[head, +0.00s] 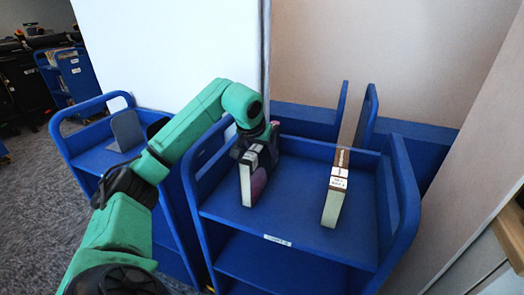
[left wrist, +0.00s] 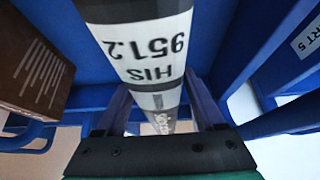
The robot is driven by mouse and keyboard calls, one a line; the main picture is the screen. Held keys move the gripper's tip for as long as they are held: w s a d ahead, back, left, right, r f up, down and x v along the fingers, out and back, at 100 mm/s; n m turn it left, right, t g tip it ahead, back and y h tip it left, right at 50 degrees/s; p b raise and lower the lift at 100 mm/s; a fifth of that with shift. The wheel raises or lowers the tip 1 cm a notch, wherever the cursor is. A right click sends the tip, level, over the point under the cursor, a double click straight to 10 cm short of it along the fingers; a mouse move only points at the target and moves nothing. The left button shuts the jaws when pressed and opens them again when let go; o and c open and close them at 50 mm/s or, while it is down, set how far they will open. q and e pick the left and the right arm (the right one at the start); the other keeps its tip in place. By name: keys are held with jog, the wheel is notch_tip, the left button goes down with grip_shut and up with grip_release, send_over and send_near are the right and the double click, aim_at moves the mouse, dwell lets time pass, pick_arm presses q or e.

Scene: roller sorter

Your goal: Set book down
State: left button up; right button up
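A purple-covered book (head: 259,184) with a white spine label stands upright over the top shelf of the blue cart (head: 290,222), left of its middle. I cannot tell whether its bottom edge touches the shelf. My left gripper (head: 262,143) is at the book's upper part, partly hidden by it. In the left wrist view, my left gripper's two fingers (left wrist: 158,100) lie along both sides of the book (left wrist: 150,45), whose label reads "HIS 951.2" upside down. The fingertips appear to press on it. My right gripper is not in view.
A brown book (head: 337,186) stands on the same shelf to the right, with bare shelf between. It also shows in the left wrist view (left wrist: 38,65). The cart has raised blue ends (head: 402,190). Another blue cart (head: 95,160) with a grey bookend stands left. A wall is close on the right.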

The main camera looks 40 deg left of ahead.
pick_arm(q)
jog(key=shift+r, duration=0.1)
jog(key=shift+s+r, duration=0.1)
jog(key=shift+r, duration=0.3)
jog(key=p+v, duration=0.2)
jog(key=v, duration=0.9)
jog(key=shift+s+d+r, duration=0.1)
jog(key=shift+s, duration=0.1)
